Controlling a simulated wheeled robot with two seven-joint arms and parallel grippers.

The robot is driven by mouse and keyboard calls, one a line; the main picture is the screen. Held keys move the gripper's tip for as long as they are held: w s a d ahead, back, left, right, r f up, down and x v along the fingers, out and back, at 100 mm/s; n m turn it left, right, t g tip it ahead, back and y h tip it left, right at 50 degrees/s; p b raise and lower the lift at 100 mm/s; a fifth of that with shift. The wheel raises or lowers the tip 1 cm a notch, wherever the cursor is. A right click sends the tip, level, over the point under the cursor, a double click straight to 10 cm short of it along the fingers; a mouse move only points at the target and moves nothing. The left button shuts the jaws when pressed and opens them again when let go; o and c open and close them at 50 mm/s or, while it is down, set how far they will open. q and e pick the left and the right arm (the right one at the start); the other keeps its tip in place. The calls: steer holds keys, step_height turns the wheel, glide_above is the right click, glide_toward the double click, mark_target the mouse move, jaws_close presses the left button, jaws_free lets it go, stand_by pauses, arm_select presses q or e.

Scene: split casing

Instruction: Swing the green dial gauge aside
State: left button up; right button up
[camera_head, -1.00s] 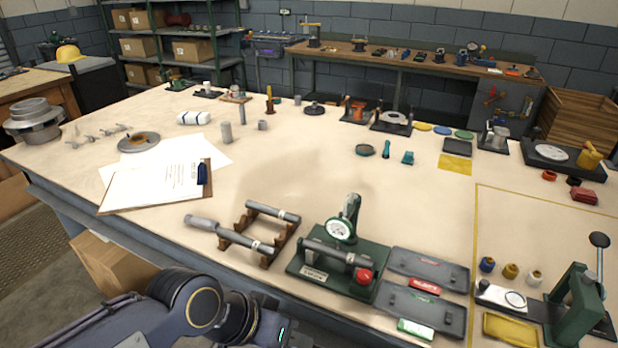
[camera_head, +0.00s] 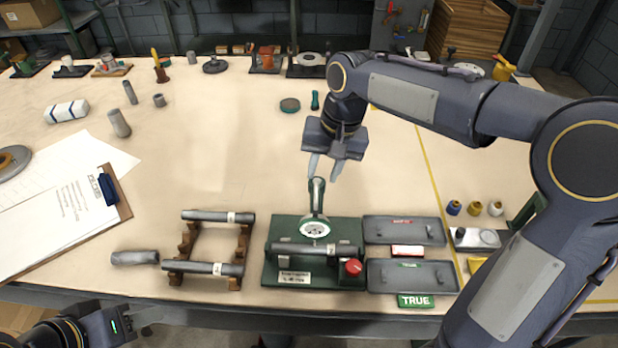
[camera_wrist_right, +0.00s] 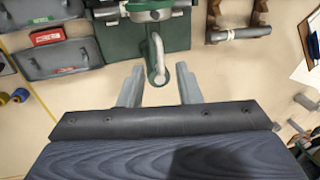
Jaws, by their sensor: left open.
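The green dial gauge (camera_head: 314,228) stands on a green base plate (camera_head: 282,262) in the head view, its white face above a grey shaft (camera_head: 295,249). Its green arm (camera_head: 316,192) rises behind the face. My right gripper (camera_head: 325,168) is open and empty, just above and behind the top of that arm. In the right wrist view the arm's rounded end (camera_wrist_right: 158,73) shows between the two spread fingers of my right gripper (camera_wrist_right: 158,86), with no visible contact. My left gripper (camera_head: 128,322) is open at the lower left, far from the gauge.
A red knob (camera_head: 353,267) sits at the base's front right. Two grey trays (camera_head: 405,230) lie right of it, with a green TRUE label (camera_head: 416,301) in front. A rack with shafts (camera_head: 186,243) stands to the left. The bench behind the gauge is mostly clear.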

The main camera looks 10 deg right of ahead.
mark_target(317, 191)
steer(key=shift+w+a+f, duration=0.1)
steer(key=shift+a+f, duration=0.15)
steer(key=shift+f, duration=0.9)
steer(key=shift+w+a+f, duration=0.1)
steer(key=shift+a+f, duration=0.1)
steer(key=shift+f, duration=0.9)
steer(key=shift+c, duration=0.4)
jaws_close()
